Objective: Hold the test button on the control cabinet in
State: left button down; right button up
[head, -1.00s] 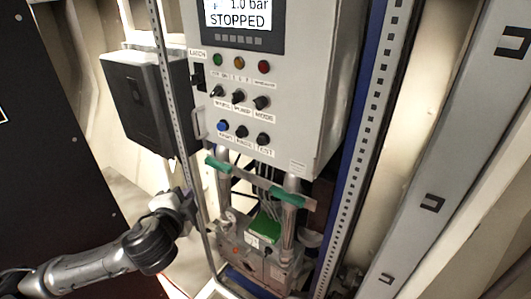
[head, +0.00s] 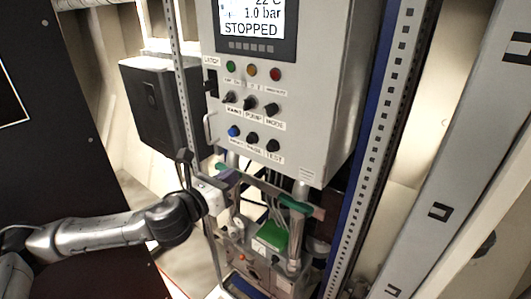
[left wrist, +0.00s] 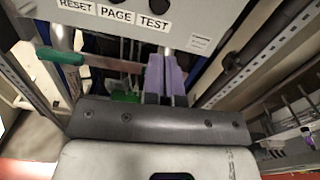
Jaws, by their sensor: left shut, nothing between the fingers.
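The control cabinet (head: 312,120) is a light grey box with a screen reading "STOPPED". Its test button (head: 273,145) is black, at the right end of the bottom row above the label TEST. In the left wrist view the button (left wrist: 160,5) is partly cut off at the top edge. My left gripper (head: 232,178) is below and to the left of the bottom row, apart from the button. In the left wrist view its purple fingers (left wrist: 166,75) are together and empty, below the TEST label. My right gripper is not in view.
Beside the test button are a black button (head: 253,139) and a blue button (head: 234,131). Three black selector knobs sit above them. Below the cabinet are a bar with green ends (head: 290,201) and pipes. A perforated upright (head: 185,90) stands left of the cabinet.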

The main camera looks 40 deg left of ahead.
pick_arm(q)
jog(key=shift+m, duration=0.5)
jog(key=shift+w, duration=0.15)
jog(key=p, duration=0.5)
send_near(270, 148)
jog(key=w, duration=0.6)
jog(key=shift+r, duration=0.1)
jog(key=shift+w+p, duration=0.4)
jog(key=shift+w, duration=0.4)
jog(key=shift+a, duration=0.1)
